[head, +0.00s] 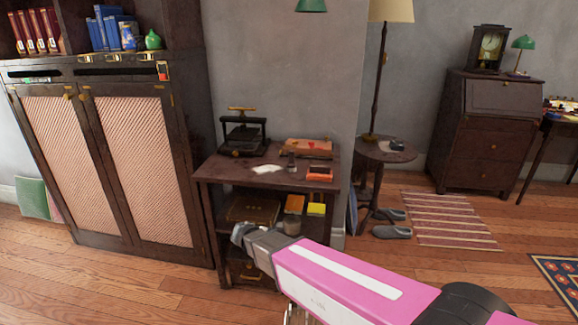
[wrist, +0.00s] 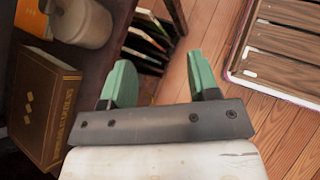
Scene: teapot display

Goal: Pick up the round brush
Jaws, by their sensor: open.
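A pale beige, rounded cylinder with a dark knob or handle (wrist: 82,22) is at the upper left of the wrist view. It may be the round brush, but I cannot see bristles clearly. In the head view a similar grey-beige round thing (head: 292,225) stands on the lower shelf of the dark side table (head: 225,172). My gripper (wrist: 165,78) shows two green fingers spread apart with nothing between them. The beige thing lies beyond and left of the fingers, apart from them. In the head view my pink arm reaches toward the shelf, and the fingers cannot be made out.
A brown book (wrist: 45,105) lies left of my gripper, with an orange box (wrist: 33,18) above. The tabletop holds a black press (head: 242,135), a reddish box (head: 308,148) and a small dark upright thing (head: 291,162). Wooden floor (wrist: 205,30) is open right of the shelf.

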